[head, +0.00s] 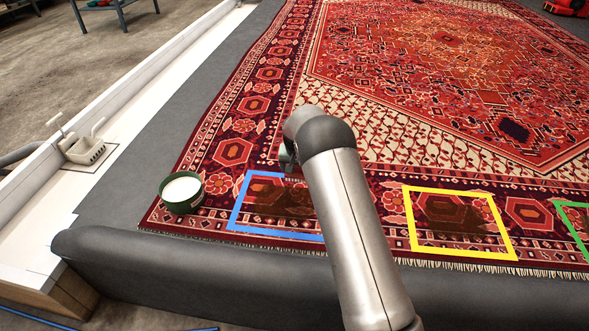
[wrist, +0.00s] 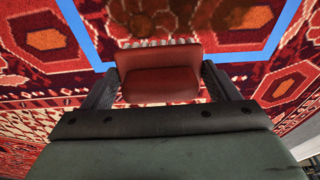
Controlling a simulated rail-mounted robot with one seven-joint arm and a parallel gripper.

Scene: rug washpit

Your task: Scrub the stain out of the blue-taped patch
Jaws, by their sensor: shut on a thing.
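The blue-taped patch (head: 234,209) lies on the rug near its front left corner, with a dark brown stain (head: 268,198) inside. My arm hides its right side. My gripper (head: 287,158) is over the patch's far edge, mostly hidden by my arm. In the wrist view my gripper (wrist: 160,82) is shut on a red brush (wrist: 158,75) with pale bristles showing at its far edge. Blue tape (wrist: 288,32) runs on both sides of the brush there. I cannot tell whether the bristles touch the rug.
A green bowl with white contents (head: 182,190) stands left of the patch. A yellow-taped patch (head: 412,222) with a dark stain and a green-taped patch (head: 571,222) lie to the right. A grey bolster (head: 200,262) runs along the front.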

